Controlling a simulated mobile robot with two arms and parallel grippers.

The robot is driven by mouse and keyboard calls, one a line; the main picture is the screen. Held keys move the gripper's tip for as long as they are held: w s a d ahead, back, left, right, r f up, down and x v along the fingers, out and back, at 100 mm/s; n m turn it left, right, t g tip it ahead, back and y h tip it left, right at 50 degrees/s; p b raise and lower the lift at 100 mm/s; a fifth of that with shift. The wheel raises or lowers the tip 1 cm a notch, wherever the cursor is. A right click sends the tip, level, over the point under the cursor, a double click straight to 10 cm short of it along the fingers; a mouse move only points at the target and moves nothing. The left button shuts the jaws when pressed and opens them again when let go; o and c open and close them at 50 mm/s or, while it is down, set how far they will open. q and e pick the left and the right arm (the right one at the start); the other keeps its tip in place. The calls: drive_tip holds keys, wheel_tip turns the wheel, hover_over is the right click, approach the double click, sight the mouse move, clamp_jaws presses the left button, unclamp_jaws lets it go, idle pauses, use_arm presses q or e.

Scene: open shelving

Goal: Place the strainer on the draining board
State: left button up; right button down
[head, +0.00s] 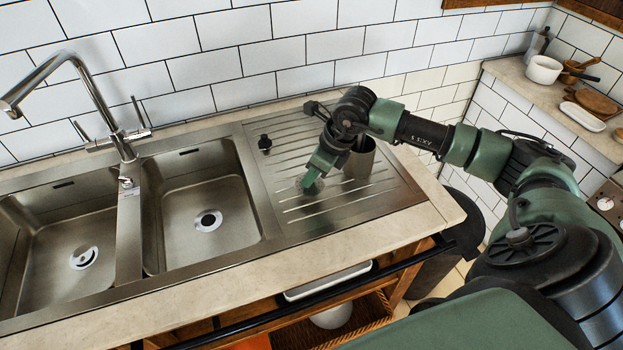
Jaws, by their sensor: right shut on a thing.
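My right gripper (312,181) is low over the draining board (290,215), with its fingers pointing down. It is shut on what looks like the strainer (301,186), a small pale metallic thing at the fingertips, largely hidden by the green fingers. It appears at or just above the ridged metal surface; I cannot tell whether it touches. The draining board lies to the right of the two sink basins. My left gripper is not in view.
A metal cylinder (361,158) stands on the draining board just right of my gripper. The right basin (205,215) is beside the board. The board's front is clear.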

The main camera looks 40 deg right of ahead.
wheel_tip(320, 180, down, 2)
drive_tip(key=shift+f, duration=0.25)
drive_tip(key=shift+f, duration=0.1)
drive_tip(key=c, duration=1.8)
unclamp_jaws()
drive_tip(key=o, duration=0.4)
drive_tip(key=shift+o, duration=0.2)
drive_tip(key=shift+r, duration=0.3)
drive_tip(key=b+v, duration=0.2)
drive_tip(key=v, duration=0.9)
drive_tip(key=shift+r+b, duration=0.35)
drive_tip(key=shift+b, duration=0.05)
